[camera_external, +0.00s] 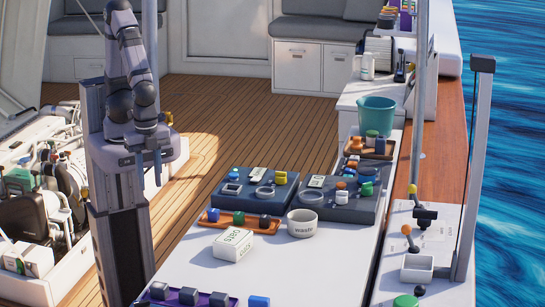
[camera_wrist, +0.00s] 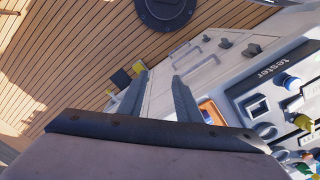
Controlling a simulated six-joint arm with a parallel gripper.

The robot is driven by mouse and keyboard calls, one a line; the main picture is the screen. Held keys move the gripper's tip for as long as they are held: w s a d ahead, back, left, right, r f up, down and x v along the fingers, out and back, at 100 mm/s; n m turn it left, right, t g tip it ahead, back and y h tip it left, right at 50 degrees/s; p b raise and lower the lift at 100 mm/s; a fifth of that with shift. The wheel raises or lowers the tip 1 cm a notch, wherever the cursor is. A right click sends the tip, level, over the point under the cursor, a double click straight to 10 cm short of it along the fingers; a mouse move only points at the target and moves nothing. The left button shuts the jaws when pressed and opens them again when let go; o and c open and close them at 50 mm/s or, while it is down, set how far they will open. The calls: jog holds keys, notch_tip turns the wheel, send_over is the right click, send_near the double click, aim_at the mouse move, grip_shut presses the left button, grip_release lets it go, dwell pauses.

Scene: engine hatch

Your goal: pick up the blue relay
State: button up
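A blue block (camera_external: 213,215), which looks like a relay, sits at the left end of an orange tray (camera_external: 226,223) on the white table. A green block (camera_external: 238,219) and a dark blue block (camera_external: 264,221) sit beside it. Another blue block (camera_external: 259,301) lies at the picture's bottom edge; I cannot tell which is the blue relay. My gripper (camera_external: 148,172) hangs in the air left of the table, fingers downward, apart from all blocks. In the wrist view my gripper (camera_wrist: 159,82) is open, with nothing between its fingers.
A purple tray (camera_external: 173,301) with several blocks is at the bottom. A white box (camera_external: 233,246) and a "waste" cup (camera_external: 302,223) stand near the orange tray. Dark panels (camera_external: 283,197) carry coloured parts behind it; one reads "tester" in the wrist view (camera_wrist: 275,70). An engine hatch (camera_external: 45,200) opens left.

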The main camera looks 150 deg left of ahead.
jog(key=shift+d, duration=0.1)
jog(key=w+d+f+n+t+h+p, duration=0.1)
jog(key=w+d+f+n+t+p, duration=0.2)
jog(key=w+d, duration=0.35)
jog(key=n+t+y+p, duration=0.5)
jog(key=n+t+y, duration=0.15)
jog(key=y, duration=0.35)
send_near(214, 215)
jog(key=f, duration=0.1)
jog(key=shift+w+a+m+y+p, duration=0.25)
jog(key=shift+a+y+p, duration=0.1)
jog(key=shift+a, duration=0.4)
jog(key=shift+b+x, duration=0.3)
jog(key=shift+x, duration=0.75)
